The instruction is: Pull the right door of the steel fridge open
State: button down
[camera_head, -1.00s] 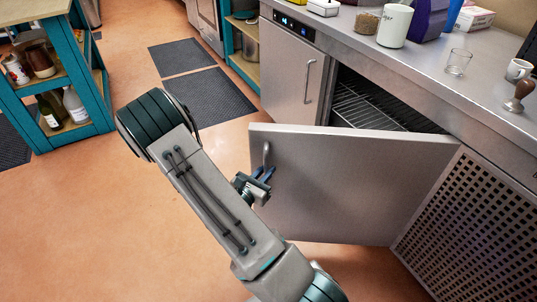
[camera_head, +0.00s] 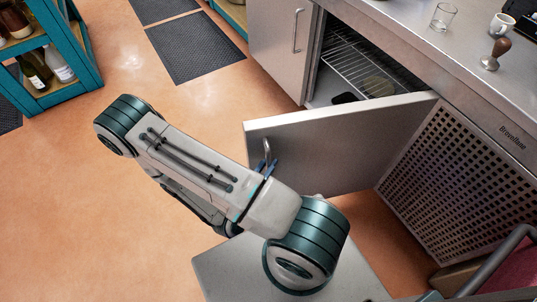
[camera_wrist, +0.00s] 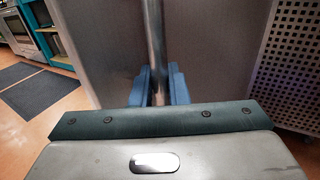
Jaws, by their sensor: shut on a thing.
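The right door (camera_head: 340,150) of the steel fridge stands wide open, swung out from the cabinet, with its handle side toward me. Its vertical bar handle (camera_head: 267,152) shows near the door's left edge. In the wrist view the handle (camera_wrist: 153,50) runs down between the blue fingers of my gripper (camera_wrist: 157,88). My gripper is shut on the handle. In the head view my arm hides most of the gripper; only the blue fingertips (camera_head: 266,168) show. Inside the fridge, a wire rack (camera_head: 365,62) and a dark item below it are visible.
The counter (camera_head: 430,55) above holds a glass (camera_head: 442,16), a white cup (camera_head: 501,24) and a tamper (camera_head: 495,52). A perforated panel (camera_head: 450,160) stands right of the door.

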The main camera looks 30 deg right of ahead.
jog(key=shift+s, duration=0.1)
dwell(0.3)
jog(key=c, duration=1.5)
grip_release()
